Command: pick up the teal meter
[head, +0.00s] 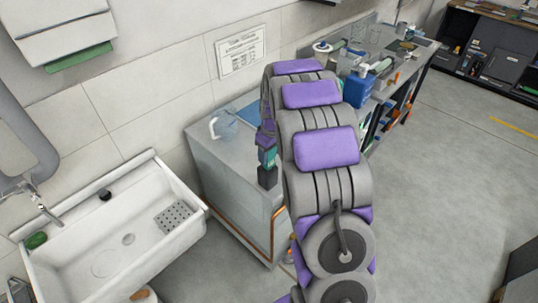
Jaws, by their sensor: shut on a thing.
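The teal meter (266,157) hangs at the end of my arm, left of my arm links in the head view. It has a teal body, and a dark block shows at its lower end. My gripper (265,141) is shut on its upper part and points down. The meter appears in front of the grey cabinet, clear of its top in the picture. Part of the gripper is hidden behind my arm.
A white sink (80,255) is at lower left. A cluttered bench (425,50) with a blue container (358,88) runs behind my arm.

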